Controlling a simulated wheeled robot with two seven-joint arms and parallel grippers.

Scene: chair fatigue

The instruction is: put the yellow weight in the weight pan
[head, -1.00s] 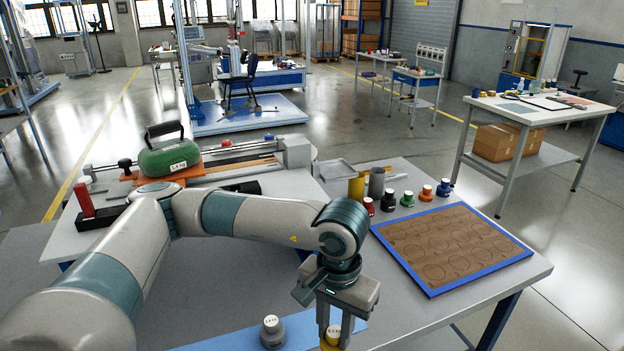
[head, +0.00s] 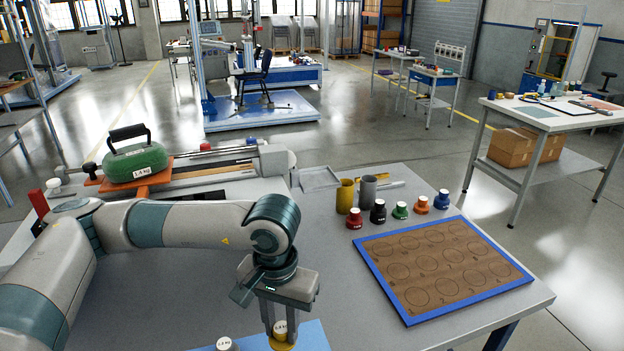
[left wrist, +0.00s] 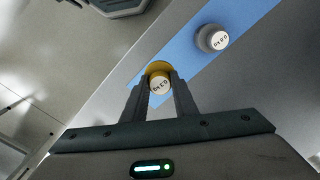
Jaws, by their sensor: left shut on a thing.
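The yellow weight (head: 280,343), with a pale labelled top, is between the fingers of my left gripper (head: 280,329) at the bottom of the head view. The gripper points down and is shut on it. The weight also shows in the left wrist view (left wrist: 159,72), over the edge of a blue strip; I cannot tell whether it touches the surface. A shallow grey tray (head: 318,179) lies at the back of the table, beyond the gripper; it may be the weight pan, but I cannot tell. My right gripper is not in view.
A grey weight (head: 227,345) stands left of the yellow one on the blue strip (head: 313,338). A blue-edged board (head: 440,262) lies right. A green weight (head: 134,162) sits on the rig. Table between is clear.

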